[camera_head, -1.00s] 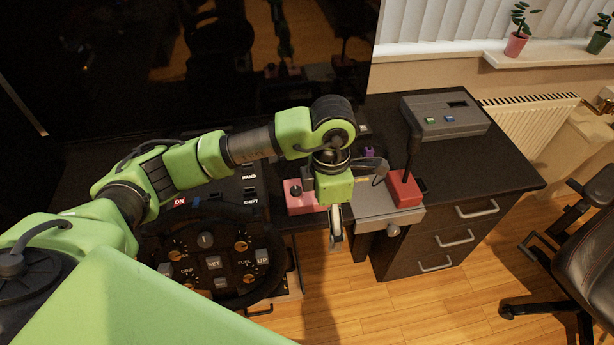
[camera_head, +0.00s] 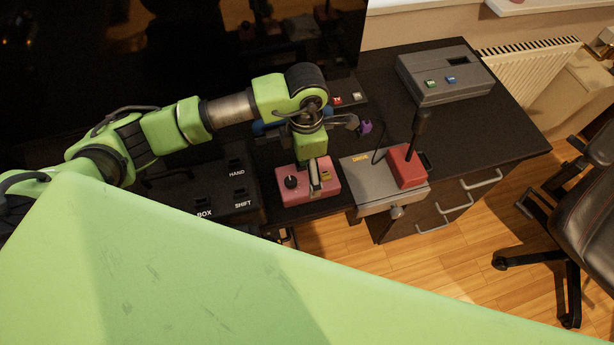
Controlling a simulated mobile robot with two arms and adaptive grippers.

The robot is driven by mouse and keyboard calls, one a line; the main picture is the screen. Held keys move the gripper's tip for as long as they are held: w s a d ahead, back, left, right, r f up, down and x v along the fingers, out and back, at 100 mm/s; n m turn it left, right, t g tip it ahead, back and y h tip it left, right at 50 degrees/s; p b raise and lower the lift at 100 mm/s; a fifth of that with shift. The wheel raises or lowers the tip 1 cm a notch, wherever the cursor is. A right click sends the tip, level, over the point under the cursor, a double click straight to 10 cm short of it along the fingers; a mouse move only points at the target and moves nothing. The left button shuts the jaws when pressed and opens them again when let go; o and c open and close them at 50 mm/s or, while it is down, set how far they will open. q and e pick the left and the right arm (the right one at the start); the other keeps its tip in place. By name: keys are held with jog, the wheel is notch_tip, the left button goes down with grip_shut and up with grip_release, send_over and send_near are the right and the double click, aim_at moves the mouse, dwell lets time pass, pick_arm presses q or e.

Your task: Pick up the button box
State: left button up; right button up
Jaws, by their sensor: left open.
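A pink box (camera_head: 296,198) with a black knob and a yellow part on top lies on the dark desk, left of the grey shifter unit. My left gripper (camera_head: 316,186) points down over this pink box, its open fingers at or just above the box top. Whether they touch it I cannot tell. The fingers hide part of the box top. A grey box (camera_head: 444,90) with a green and a blue button and a dark window lies at the back right of the desk, apart from the gripper. Which one is the button box is not labelled. My right gripper is not in view.
The grey shifter unit (camera_head: 371,187) with a red block (camera_head: 407,168) and an upright black lever stands right of the pink box. A black panel (camera_head: 215,192) lies to the left. A dark screen (camera_head: 160,60) stands behind. A chair (camera_head: 585,220) is at right.

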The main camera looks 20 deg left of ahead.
aim_at(307, 177)
pick_arm(q)
jog(key=shift+f, duration=0.8)
jog(key=shift+f+p, duration=0.6)
jog(key=shift+f, duration=0.15)
notch_tip(307, 177, down, 3)
jog(key=shift+w+d+r+p, duration=0.1)
jog(key=shift+w+r+p, duration=0.1)
jog(key=shift+p, duration=0.15)
jog(key=shift+f, duration=0.55)
jog(key=c, duration=1.7)
jog(key=shift+w, duration=0.1)
jog(key=c, duration=0.4)
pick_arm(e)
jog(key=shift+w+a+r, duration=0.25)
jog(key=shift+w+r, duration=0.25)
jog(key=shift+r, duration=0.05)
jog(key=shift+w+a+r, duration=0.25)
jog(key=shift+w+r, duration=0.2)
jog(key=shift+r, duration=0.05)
